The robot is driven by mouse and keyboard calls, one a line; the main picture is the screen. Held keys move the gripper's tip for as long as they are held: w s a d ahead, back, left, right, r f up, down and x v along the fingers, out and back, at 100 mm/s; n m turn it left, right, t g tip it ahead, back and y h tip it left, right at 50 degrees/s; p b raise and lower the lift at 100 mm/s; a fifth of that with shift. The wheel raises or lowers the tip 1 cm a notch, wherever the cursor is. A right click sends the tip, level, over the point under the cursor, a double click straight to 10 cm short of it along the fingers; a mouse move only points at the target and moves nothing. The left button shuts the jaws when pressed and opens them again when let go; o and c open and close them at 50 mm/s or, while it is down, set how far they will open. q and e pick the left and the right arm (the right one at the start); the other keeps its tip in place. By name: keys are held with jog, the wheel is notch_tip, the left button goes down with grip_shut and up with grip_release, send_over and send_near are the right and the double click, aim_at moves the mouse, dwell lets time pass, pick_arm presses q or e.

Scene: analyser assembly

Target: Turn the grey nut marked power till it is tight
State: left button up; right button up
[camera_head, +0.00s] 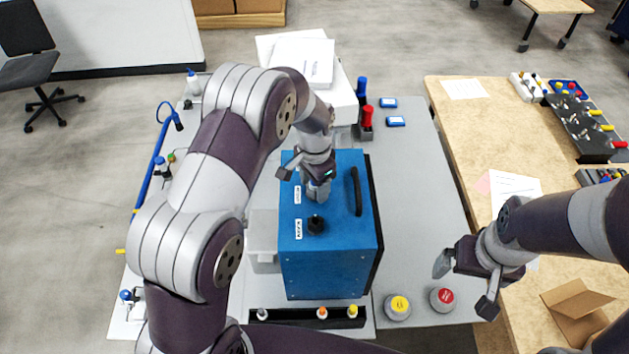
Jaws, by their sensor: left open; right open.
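The blue analyser box (330,265) stands on the grey table, with a black handle (356,191) on its top right. A black knob (316,225) sits on its top beside a white label (298,229). A second label (297,195) is further back; the lettering is too small to read. My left gripper (308,183) is open and points down over the box top beside this second label. A grey part shows below it, but I cannot tell whether this is the nut or a finger.
A yellow-topped button (398,306) and a red-topped button (442,298) stand at the front right. A black rack (345,317) with small caps lies before the box. White equipment (302,62) stands behind. The grey table (425,190) is clear right of the box.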

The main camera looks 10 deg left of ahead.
pick_arm(q)
jog(key=n, duration=0.5)
jog(key=shift+n, duration=0.3)
jog(key=n, duration=0.5)
jog(key=shift+n, duration=0.3)
jog(key=c, duration=1)
jog(key=m, duration=0.5)
jog(key=shift+p, duration=0.3)
jog(key=m, duration=0.5)
jog(key=shift+m, duration=0.3)
jog(key=o, duration=1)
